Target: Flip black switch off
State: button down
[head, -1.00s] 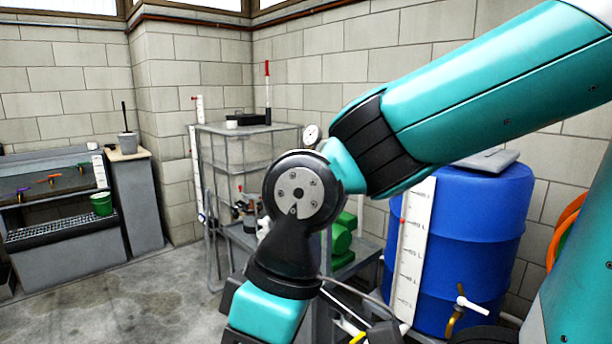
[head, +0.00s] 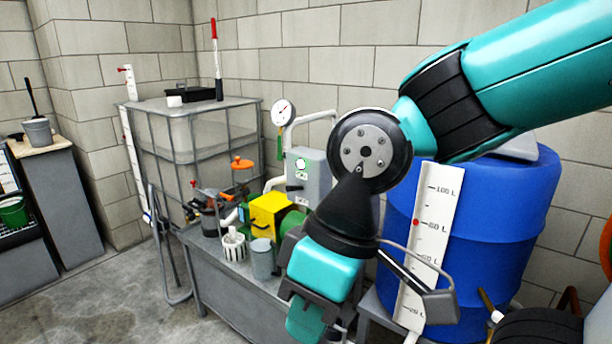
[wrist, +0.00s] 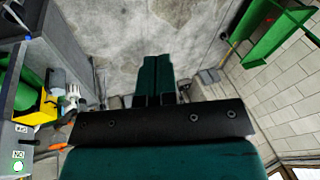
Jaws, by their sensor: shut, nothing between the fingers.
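A grey control box (head: 308,173) with a lit green lamp stands at the back of the bench in the head view. A small black lever (head: 294,188) sticks out on its left side; I cannot tell its position. In the head view my gripper (head: 306,318) hangs in front of the bench, apart from the box.
A grey bench (head: 225,275) carries a yellow block (head: 269,213), a green motor and cups. A caged tank (head: 190,150) stands behind left. A blue barrel (head: 500,225) with a white level scale (head: 432,240) is at the right. Open floor (head: 120,290) lies at the left.

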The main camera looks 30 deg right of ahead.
jog(key=w+d+r+m+t+p, duration=0.25)
jog(key=w+r+m+p, duration=0.2)
jog(key=w, duration=0.65)
jog(key=w+d+r+m+t+h+p, duration=0.1)
jog(key=w+d+m+h+p, duration=0.4)
jog(key=w+d+m, duration=1)
jog(key=w+d+t+p, duration=0.1)
jog(key=w+d, duration=0.5)
jog(key=w, duration=0.4)
jog(key=shift+m+p, duration=0.3)
jog(key=shift+m, duration=0.05)
jog(key=shift+d, duration=0.1)
jog(key=p, duration=0.4)
send_near(295, 188)
jog(key=d+f, duration=0.1)
jog(key=f, duration=0.1)
jog(key=d+f, duration=0.2)
jog(key=shift+s, duration=0.25)
jog(key=shift+w+a+f+p, duration=0.25)
jog(key=shift+w+a, duration=0.15)
jog(key=shift+w, duration=0.1)
jog(key=shift+w+a+f+p, duration=0.2)
jog(key=shift+w+a+f, duration=0.05)
jog(key=shift+w+a, duration=0.2)
jog(key=shift+w+a+f, duration=0.2)
jog(key=shift+w+f, duration=0.2)
jog(key=shift+f, duration=0.1)
